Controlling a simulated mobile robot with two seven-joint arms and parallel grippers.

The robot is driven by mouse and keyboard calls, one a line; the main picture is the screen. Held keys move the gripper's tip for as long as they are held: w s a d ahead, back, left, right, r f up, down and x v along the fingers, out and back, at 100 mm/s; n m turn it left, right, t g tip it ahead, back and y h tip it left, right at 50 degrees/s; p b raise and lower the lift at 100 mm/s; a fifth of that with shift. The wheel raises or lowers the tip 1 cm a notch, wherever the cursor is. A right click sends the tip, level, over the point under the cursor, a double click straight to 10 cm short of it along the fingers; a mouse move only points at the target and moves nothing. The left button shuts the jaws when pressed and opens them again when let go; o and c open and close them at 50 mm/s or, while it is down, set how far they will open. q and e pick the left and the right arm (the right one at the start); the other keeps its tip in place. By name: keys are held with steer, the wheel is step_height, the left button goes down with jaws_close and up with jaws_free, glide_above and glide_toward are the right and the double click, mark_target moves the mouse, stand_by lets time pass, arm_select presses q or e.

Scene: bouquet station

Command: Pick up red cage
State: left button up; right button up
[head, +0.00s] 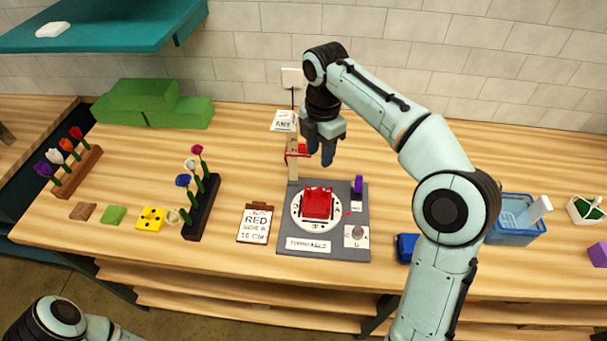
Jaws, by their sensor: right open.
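The red cage (318,203) sits on the white round plate (298,215) of a grey turntable base (290,246) near the middle of the table. My right gripper (321,156) points down behind the cage, above the table and beside a wooden post. It is open, with nothing seen between its fingers, and is apart from the cage. Only part of my left arm shows at the bottom left; its gripper is out of view.
A wooden post (293,168) with a red part stands behind the turntable, close to my right gripper. Flower racks (203,208) stand further left. A blue basket (515,235) is at the right, partly behind my right arm.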

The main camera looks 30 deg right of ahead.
steer(key=b, duration=0.2)
glide_above(316, 190)
steer(key=s, duration=0.1)
steer(key=f, duration=0.7)
steer(key=shift+d+f, duration=0.1)
steer(key=shift+d, duration=0.25)
steer(key=shift+w+f, duration=0.1)
steer(key=shift+f, duration=0.3)
steer(key=f, duration=0.5)
steer(key=shift+w+a+b, duration=0.3)
steer(key=shift+a+b, duration=0.05)
arm_select(q)
steer(key=s+f, duration=0.1)
steer(key=s, duration=0.1)
steer(key=s+f, duration=0.2)
steer(key=shift+s+f, duration=0.3)
arm_select(e)
steer(key=shift+r, duration=0.1)
jaws_close()
